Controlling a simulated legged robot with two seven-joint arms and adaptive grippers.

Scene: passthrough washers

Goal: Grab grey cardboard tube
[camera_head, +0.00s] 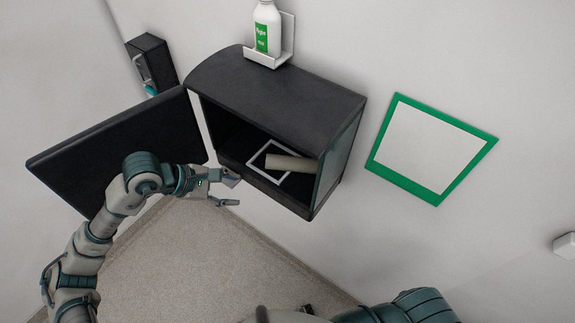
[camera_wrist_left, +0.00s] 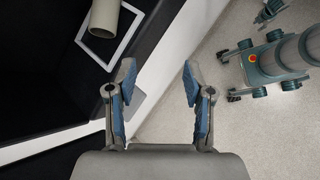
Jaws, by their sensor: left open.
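The grey cardboard tube (camera_head: 290,163) is a pale beige-grey cylinder lying inside an open black wall cabinet (camera_head: 275,92). It rests across a light square frame (camera_head: 258,160) marked on the cabinet floor. The tube's end (camera_wrist_left: 104,18) also shows at the top left of the left wrist view. My left gripper (camera_head: 237,191) is open and empty, just outside the cabinet's front edge, to the left of the tube and apart from it. Its two fingers (camera_wrist_left: 159,75) stand apart in the left wrist view. My right arm shows only in part at the bottom; its gripper's state is unclear.
The cabinet's black door (camera_head: 120,140) stands open on the left, close to my left arm. A white bottle (camera_head: 266,30) sits on a holder above the cabinet. A green-framed panel (camera_head: 432,150) is on the wall at right. The speckled floor (camera_head: 200,270) below is clear.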

